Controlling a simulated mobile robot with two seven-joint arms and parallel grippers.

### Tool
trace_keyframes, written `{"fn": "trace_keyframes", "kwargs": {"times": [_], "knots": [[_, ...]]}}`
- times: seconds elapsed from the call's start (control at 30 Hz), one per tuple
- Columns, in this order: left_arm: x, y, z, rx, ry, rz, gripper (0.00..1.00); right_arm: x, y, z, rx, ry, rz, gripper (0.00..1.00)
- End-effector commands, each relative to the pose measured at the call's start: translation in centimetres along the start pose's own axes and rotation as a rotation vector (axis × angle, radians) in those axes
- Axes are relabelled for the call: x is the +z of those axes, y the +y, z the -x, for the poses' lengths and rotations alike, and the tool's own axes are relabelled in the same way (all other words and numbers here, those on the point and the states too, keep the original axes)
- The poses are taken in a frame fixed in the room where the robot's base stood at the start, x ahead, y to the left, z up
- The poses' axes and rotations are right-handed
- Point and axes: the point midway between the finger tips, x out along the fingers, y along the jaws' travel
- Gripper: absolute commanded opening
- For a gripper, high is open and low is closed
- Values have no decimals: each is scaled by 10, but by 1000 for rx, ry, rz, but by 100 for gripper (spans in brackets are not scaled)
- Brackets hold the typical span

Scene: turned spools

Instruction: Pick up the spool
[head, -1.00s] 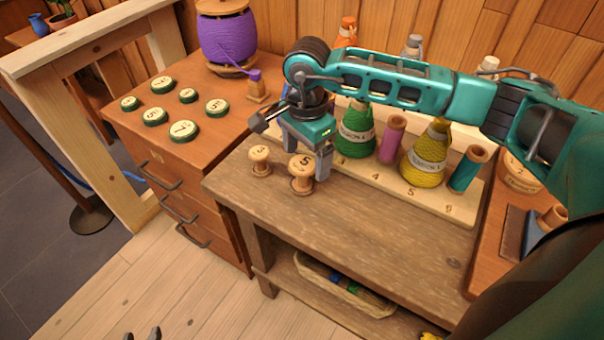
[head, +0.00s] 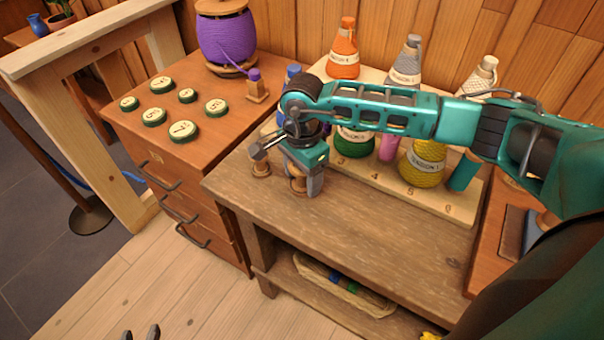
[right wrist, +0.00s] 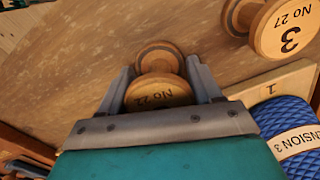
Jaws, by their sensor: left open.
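The wooden spool (head: 298,186) stands on the brown workbench, mostly hidden behind my right gripper in the head view. In the right wrist view the spool (right wrist: 158,92) shows "No 22" on its top. My right gripper (head: 304,184) is lowered over it, with one finger on each side. My left gripper (head: 140,334) is open and empty at the bottom edge.
A numbered wooden rack (head: 430,203) with yarn cones and coloured spools stands behind the gripper. A drawer cabinet (head: 150,135) with round green-edged discs and a purple yarn spool (head: 226,38) is at left. The workbench front (head: 360,235) is clear.

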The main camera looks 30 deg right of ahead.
Motion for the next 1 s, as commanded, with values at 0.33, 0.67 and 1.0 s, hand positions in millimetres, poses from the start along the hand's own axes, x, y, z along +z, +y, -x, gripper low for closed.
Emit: {"fn": "trace_keyframes", "kwargs": {"times": [0.33, 0.67, 1.0], "knots": [[0, 0, 0, -1, 0, 0, 43, 0, 0, 0, 0, 0, 0, 30], [1, 0, 1, -1, -2, 0, 43, 0, 0, 4, -2, 0, 0, 29], [1, 0, 3, 0, -7, 1, 43, 0, -1, 52, -6, 1, 1, 29]]}}
